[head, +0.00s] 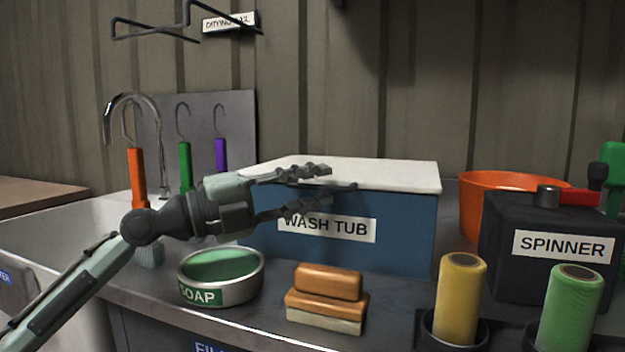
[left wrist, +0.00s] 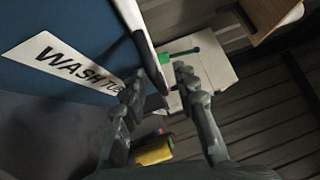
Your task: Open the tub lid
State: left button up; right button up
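The wash tub (head: 405,235) is a blue box with a WASH TUB label on its front, in the middle of the head view. Its white lid (head: 390,174) lies flat and shut on top. A dark handle (head: 343,185) sticks out at the lid's front edge; it also shows in the left wrist view (left wrist: 151,64). My left gripper (head: 328,187) is at the tub's front, open, with one finger above the handle and one below. In the left wrist view, the handle lies between the open fingers (left wrist: 158,84); contact cannot be told. My right gripper is not in view.
A soap dish (head: 221,291) and a brush-like block (head: 326,300) stand before the tub. A yellow roll (head: 460,300) and a green roll (head: 570,312) stand front right. The black spinner (head: 510,275) and an orange bowl (head: 472,212) are right of the tub.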

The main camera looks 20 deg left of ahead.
pick_arm(q)
jog(key=shift+c, duration=0.2)
grip_shut()
dwell(0.3)
